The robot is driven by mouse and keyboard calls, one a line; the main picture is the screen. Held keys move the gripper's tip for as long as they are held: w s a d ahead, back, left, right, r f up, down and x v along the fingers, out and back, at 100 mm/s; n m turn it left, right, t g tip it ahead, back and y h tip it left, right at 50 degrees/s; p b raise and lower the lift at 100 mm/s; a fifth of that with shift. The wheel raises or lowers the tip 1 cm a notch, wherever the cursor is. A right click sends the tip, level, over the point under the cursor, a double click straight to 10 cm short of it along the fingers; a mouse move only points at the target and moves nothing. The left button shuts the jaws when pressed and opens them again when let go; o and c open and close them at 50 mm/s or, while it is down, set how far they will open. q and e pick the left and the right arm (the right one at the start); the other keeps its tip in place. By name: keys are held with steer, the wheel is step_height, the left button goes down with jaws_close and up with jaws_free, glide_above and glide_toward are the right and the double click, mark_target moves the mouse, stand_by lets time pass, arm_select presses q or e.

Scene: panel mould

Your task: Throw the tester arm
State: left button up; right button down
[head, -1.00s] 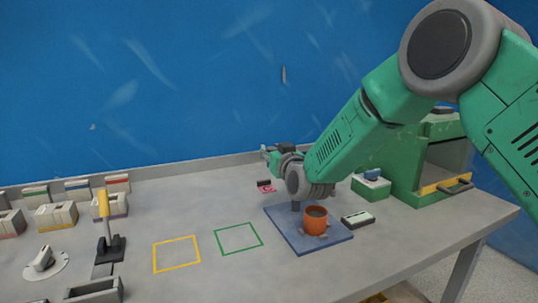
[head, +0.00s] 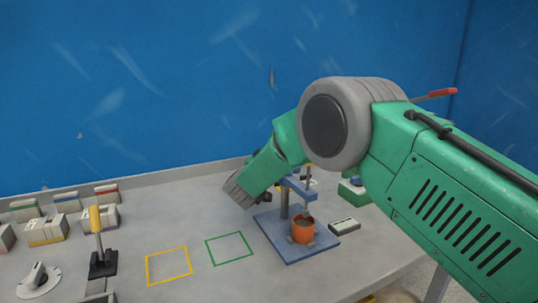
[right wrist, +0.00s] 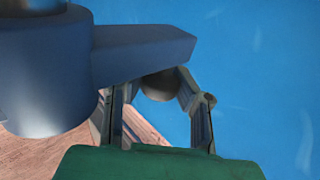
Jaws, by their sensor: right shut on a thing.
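The blue tester stand (head: 290,248) has a post, a blue crossbar (head: 298,187) and a grey rod over an orange cup (head: 303,231) on its base. In the right wrist view the blue crossbar (right wrist: 145,48) runs right from a thick blue-grey cylinder. My right gripper (right wrist: 158,100) has its fingers on either side of a grey rounded piece (right wrist: 160,85), which I take as the tester arm's handle; it is shut on it. In the head view my right gripper is mostly hidden behind my wrist, left of the post. My left gripper is not in view.
A yellow-handled lever (head: 95,220), a dial (head: 39,279) and several small boxes stand at left. Yellow (head: 168,266) and green (head: 229,248) outlined squares are empty. A small white-topped box (head: 344,226) lies right of the stand. A red-handled rod (head: 435,94) shows behind my arm.

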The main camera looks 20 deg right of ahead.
steer(key=shift+d+h, duration=0.1)
steer(key=shift+h, duration=0.2)
steer(key=c, duration=1.2)
jaws_free()
steer(key=v, duration=1.2)
steer(key=shift+r, duration=0.2)
steer(key=shift+w, duration=0.1)
